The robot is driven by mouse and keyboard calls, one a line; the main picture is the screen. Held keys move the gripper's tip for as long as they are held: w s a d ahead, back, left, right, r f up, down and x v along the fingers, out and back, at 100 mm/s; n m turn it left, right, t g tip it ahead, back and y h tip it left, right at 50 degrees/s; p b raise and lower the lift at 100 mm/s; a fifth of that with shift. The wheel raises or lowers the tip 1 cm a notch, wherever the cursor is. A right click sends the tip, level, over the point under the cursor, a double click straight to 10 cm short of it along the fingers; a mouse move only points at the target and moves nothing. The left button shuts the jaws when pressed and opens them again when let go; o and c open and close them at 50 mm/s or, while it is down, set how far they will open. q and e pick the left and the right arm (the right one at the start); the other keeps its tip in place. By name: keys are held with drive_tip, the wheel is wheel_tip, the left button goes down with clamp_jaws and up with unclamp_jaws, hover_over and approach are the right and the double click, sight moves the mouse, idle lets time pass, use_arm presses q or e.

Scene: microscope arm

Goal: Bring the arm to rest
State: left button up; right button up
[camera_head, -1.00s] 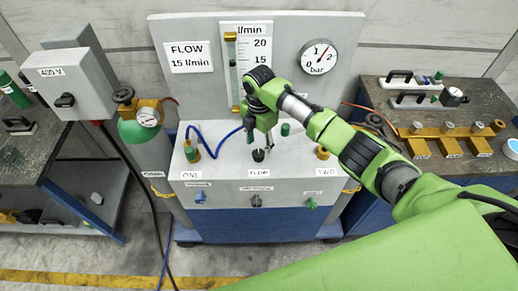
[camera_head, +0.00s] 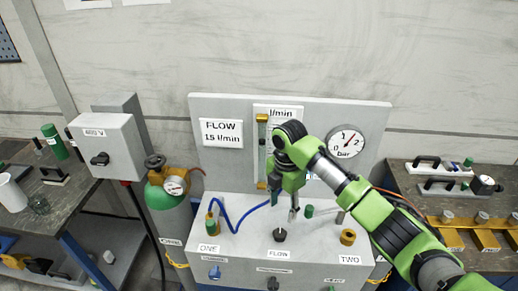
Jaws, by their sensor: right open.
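My right arm (camera_head: 375,207), green and black, comes in from the lower right and reaches over the grey flow bench. My right gripper (camera_head: 285,209) points down, open and empty, a little above the black FLOW knob (camera_head: 280,236). A gap shows between the fingertips and the knob. The gripper's wrist hides part of the flow tube (camera_head: 262,150) and the panel behind it. My left gripper is not in view.
The bench's back panel (camera_head: 220,175) carries a pressure gauge (camera_head: 346,142). A blue hose (camera_head: 235,222) runs left of the gripper. A green cylinder (camera_head: 170,212) and 400 V box (camera_head: 103,147) stand left. The right bench (camera_head: 405,180) holds several fittings. Space above the panel is clear.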

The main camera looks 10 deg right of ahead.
drive_tip(key=s+a+f+m+t+y, duration=0.1)
drive_tip(key=s+a+f+m, duration=0.4)
drive_tip(key=s, duration=0.4)
drive_tip(key=s+a+f+m+t+y, duration=0.1)
drive_tip(key=s+a+f+m, duration=0.1)
drive_tip(key=s+f+m, duration=0.35)
drive_tip(key=s+d+r+m+t+h, duration=0.1)
drive_tip(key=s+d+m, duration=0.45)
drive_tip(key=s, duration=0.35)
drive_tip(key=s+d+r+m+t+h, duration=0.1)
drive_tip(key=s+d+m, duration=0.45)
drive_tip(key=s, duration=0.35)
wheel_tip(320, 180, down, 34)
drive_tip(key=s+a+r+g+b, duration=0.1)
drive_tip(key=s+g+b, duration=0.1)
drive_tip(key=b, duration=0.5)
drive_tip(key=s+d+f+b, duration=0.1)
drive_tip(key=s+f+b, duration=0.1)
drive_tip(key=s+f, duration=0.6)
drive_tip(key=s+d+f+g+b, duration=0.1)
drive_tip(key=s+d+f+b, duration=0.1)
drive_tip(key=s+f, duration=0.6)
wheel_tip(320, 180, down, 5)
drive_tip(key=shift+s+f+b, duration=0.1)
drive_tip(key=shift+s+b, duration=0.25)
drive_tip(key=shift+b, duration=0.25)
